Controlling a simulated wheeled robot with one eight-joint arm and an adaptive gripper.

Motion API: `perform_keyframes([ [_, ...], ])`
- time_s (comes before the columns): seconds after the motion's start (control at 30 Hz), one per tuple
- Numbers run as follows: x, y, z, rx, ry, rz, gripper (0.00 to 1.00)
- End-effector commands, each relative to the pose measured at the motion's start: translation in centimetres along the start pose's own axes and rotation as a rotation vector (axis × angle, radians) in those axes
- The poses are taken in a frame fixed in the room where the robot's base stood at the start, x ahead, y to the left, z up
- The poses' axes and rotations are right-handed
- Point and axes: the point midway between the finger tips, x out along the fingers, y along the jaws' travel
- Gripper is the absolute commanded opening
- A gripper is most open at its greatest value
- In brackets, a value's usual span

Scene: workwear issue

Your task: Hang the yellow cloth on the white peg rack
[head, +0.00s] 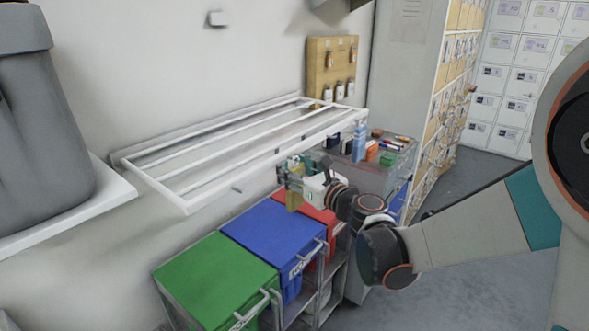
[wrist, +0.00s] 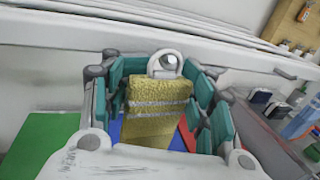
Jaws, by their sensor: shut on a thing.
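The yellow cloth (head: 294,199) hangs below my gripper (head: 297,177) in the head view. In the wrist view the cloth (wrist: 158,92) shows pale stripes and a whitish ring (wrist: 166,65) at its top, between my teal fingers. My gripper is shut on the cloth. The white peg rack (head: 187,206) is a slatted frame fixed to the wall, with a small peg (head: 236,189) below its front bar. My gripper is by the rack's right end, below the front bar. In the wrist view the rack's rail (wrist: 200,52) runs across beyond the ring. Any contact between ring and rack cannot be told.
Green (head: 217,275), blue (head: 272,236) and red (head: 318,217) lidded bins stand below the rack. A grey cart (head: 372,178) with bottles and small items is right of my gripper. A wooden board (head: 320,58) hangs on the wall behind. Floor is open at right.

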Motion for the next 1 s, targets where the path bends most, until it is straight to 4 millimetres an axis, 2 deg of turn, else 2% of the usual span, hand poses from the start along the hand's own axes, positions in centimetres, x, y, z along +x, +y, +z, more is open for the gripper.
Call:
perform_keyframes([
  [0.27, 0.0, 0.3, 0.0, -0.001, 0.0, 0.006, 0.07],
  [0.3, 0.0, 0.3, 0.0, -0.001, 0.0, 0.006, 0.48],
  [0.43, 0.0, 0.2, 0.0, -0.001, 0.0, 0.006, 0.76],
  [0.83, -0.1, 0.1, 0.0, 0.0, 0.0, 0.003, 0.76],
  [1.0, -1.6, 0.0, 0.0, 0.0, 0.0, 0.0, 0.76],
])
